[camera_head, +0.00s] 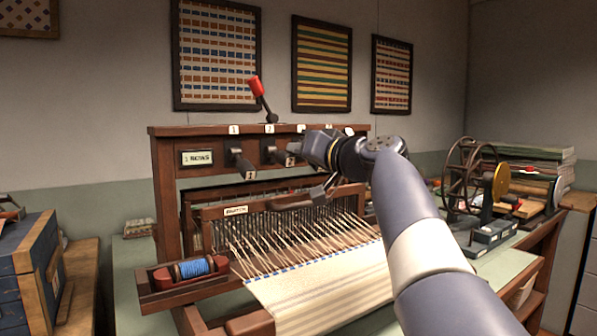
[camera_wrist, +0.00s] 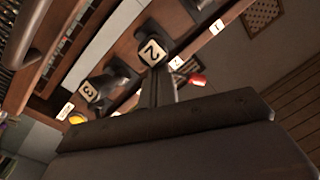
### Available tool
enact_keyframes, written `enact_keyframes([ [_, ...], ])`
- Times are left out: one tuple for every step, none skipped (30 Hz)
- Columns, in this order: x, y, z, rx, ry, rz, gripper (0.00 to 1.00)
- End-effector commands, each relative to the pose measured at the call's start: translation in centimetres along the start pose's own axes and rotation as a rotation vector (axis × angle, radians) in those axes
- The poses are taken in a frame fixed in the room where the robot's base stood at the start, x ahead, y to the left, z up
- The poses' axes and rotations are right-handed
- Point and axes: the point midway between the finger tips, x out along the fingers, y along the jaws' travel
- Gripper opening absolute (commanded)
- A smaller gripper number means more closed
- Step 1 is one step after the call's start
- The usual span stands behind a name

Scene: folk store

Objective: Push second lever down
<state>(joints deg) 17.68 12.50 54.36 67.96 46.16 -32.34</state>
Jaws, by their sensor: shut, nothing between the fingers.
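The red-knobbed lever (camera_head: 258,92) stands up above the top rail of the wooden loom, near the label 2 and tilted slightly left. Its red knob also shows in the wrist view (camera_wrist: 198,80), beyond the rail. Black handles hang below the rail: one under label 1 (camera_head: 238,155) and one to its right (camera_head: 270,152). In the wrist view, one black block is marked 2 (camera_wrist: 152,52) and another 3 (camera_wrist: 90,90). My gripper (camera_head: 303,150) is shut and empty, in front of the rail, right of and below the red knob. Its fingertips (camera_wrist: 157,88) point toward the rail; contact is unclear.
The loom's white cloth (camera_head: 320,285) and warp threads lie below my arm. A blue spool (camera_head: 193,268) sits in a tray at left. A spinning wheel (camera_head: 468,180) stands at right. Space above the rail is open.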

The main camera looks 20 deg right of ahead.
Motion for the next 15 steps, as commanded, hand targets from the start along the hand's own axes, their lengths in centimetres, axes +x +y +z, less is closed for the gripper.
enact_keyframes([
  [0.0,0.6,1.1,-0.004,0.018,-0.009,0.00],
  [0.0,0.6,1.2,-0.004,0.030,-0.016,0.00],
  [-0.1,0.7,1.4,-0.006,0.045,-0.023,0.00],
  [-0.1,0.7,1.4,-0.007,0.058,-0.029,0.00],
  [-0.1,0.8,1.5,-0.010,0.069,-0.034,0.00],
  [-0.1,0.8,1.6,-0.010,0.085,-0.043,0.00],
  [-0.1,0.8,1.7,-0.012,0.095,-0.048,0.00],
  [-0.1,0.9,1.8,-0.014,0.107,-0.054,0.00],
  [-0.1,0.9,1.9,-0.015,0.122,-0.060,0.00],
  [-0.1,0.9,2.0,-0.016,0.132,-0.066,0.00],
  [-0.1,1.0,2.1,-0.018,0.142,-0.071,0.00],
  [-0.1,1.0,2.1,-0.018,0.156,-0.079,0.00],
  [-0.1,1.1,2.2,-0.021,0.166,-0.083,0.00],
  [-0.1,1.1,2.2,-0.023,0.164,-0.082,0.00],
  [0.0,1.1,2.3,-0.022,0.163,-0.082,0.00],
])
